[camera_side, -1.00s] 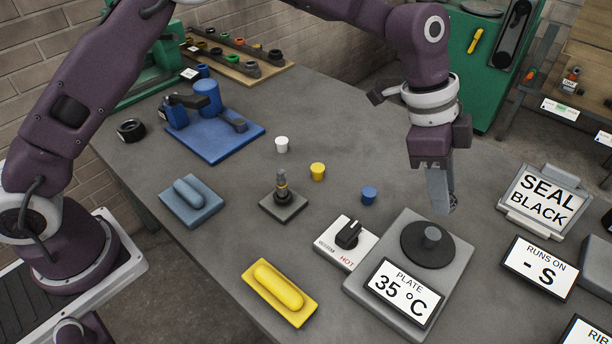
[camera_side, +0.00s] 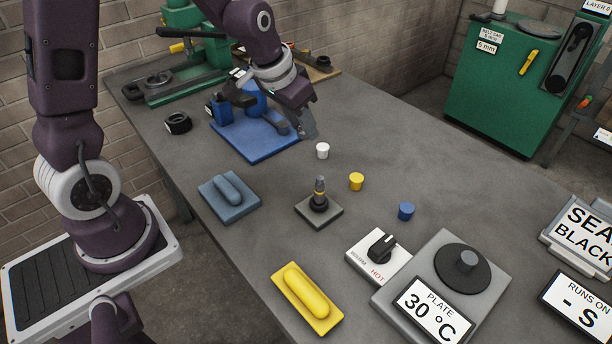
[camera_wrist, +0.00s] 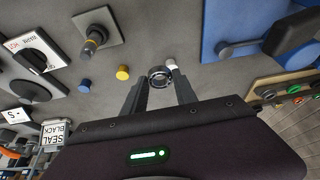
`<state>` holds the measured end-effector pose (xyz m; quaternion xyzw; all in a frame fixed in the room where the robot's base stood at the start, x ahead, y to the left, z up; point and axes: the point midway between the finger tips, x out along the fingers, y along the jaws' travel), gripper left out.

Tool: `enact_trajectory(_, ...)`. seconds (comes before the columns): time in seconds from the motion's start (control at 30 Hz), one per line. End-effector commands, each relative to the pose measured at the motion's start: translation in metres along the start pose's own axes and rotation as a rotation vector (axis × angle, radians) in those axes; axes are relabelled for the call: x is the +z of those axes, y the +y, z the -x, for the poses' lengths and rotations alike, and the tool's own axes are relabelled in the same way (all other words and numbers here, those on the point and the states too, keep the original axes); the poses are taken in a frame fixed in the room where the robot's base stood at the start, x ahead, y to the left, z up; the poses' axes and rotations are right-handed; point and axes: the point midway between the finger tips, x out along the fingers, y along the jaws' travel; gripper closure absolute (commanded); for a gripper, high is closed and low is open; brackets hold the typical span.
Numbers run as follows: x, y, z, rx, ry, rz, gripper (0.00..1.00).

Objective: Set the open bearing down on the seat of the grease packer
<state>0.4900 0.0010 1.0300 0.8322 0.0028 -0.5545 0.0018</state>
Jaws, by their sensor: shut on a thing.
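My gripper (camera_side: 308,130) is shut on the open bearing, a small dark ring. The bearing (camera_wrist: 160,76) shows between the fingertips in the wrist view; in the side view I cannot make it out clearly. The grease packer has a flat blue base (camera_side: 252,146) and a blue upright cylinder (camera_side: 254,97). A dark round-ended part (camera_side: 280,126) lies over the base's right side. My gripper is near the base's right edge. The packer also shows at the upper right of the wrist view (camera_wrist: 225,22). I cannot clearly pick out its seat.
A post on a square base (camera_side: 319,212) and a hot plate (camera_side: 455,320) reading 30 °C stand nearer.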

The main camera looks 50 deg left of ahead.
Motion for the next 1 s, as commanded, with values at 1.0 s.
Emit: enact_trajectory(1.0, -0.06, -0.146, 0.014, -0.073, -0.001, 0.175, 1.0)
